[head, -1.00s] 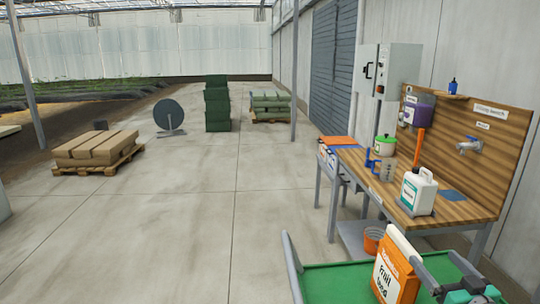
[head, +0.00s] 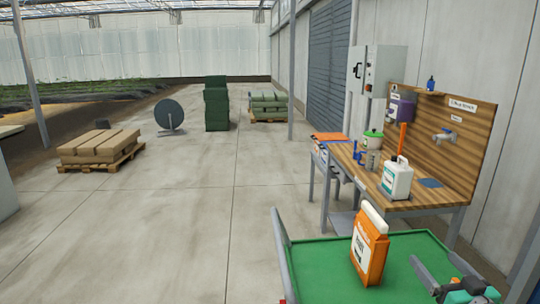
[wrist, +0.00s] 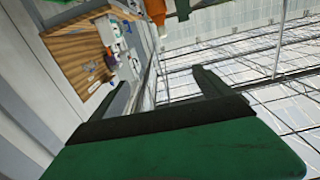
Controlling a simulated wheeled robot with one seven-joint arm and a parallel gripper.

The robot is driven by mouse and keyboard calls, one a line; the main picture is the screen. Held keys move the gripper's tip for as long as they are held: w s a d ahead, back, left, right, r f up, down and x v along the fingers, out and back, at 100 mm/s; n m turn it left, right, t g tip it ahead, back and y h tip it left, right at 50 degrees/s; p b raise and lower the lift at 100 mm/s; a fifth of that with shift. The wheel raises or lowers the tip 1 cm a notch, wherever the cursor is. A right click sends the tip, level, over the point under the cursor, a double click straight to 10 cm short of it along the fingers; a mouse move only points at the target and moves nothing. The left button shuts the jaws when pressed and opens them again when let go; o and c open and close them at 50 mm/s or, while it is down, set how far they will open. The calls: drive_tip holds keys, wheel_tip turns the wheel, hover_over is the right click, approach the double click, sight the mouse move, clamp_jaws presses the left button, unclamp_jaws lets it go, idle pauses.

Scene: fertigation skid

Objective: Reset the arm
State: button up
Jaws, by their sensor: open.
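My gripper shows in the wrist view (wrist: 162,92), with its two dark fingers spread wide apart and nothing between them. The wrist view is tilted, with the bench at upper left and the glass roof at right. In the head view, part of my arm (head: 468,288) shows at the bottom right corner, over the near side of a green-topped cart.
The green cart (head: 320,262) carries an upright orange and white bag (head: 370,250), left of my arm. Behind it stands a wooden bench (head: 425,203) with a white jug (head: 397,180).

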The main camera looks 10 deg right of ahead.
drive_tip(key=s+a+f+m+g+y, duration=0.1)
drive_tip(key=s+a+f+m+g, duration=0.15)
drive_tip(key=f, duration=0.55)
drive_tip(key=s+a+f+m+g+y, duration=0.1)
drive_tip(key=s+f+m+g+y, duration=0.2)
drive_tip(key=f, duration=0.6)
drive_tip(key=s+a+f+m+g, duration=0.55)
drive_tip(key=s+f+g, duration=0.3)
drive_tip(key=s, duration=0.35)
drive_tip(key=w+a+r+n, duration=0.4)
drive_tip(key=a, duration=0.4)
drive_tip(key=w+a+r+n+h, duration=0.1)
drive_tip(key=w+a+r+n, duration=0.3)
drive_tip(key=a, duration=0.4)
drive_tip(key=w+a+r+n+h, duration=0.1)
drive_tip(key=w+a+r+n, duration=0.3)
drive_tip(key=a+r, duration=0.2)
drive_tip(key=a, duration=0.2)
drive_tip(key=shift+w+a+g, duration=0.15)
drive_tip(key=shift+a+g, duration=0.15)
drive_tip(key=shift+a, duration=0.1)
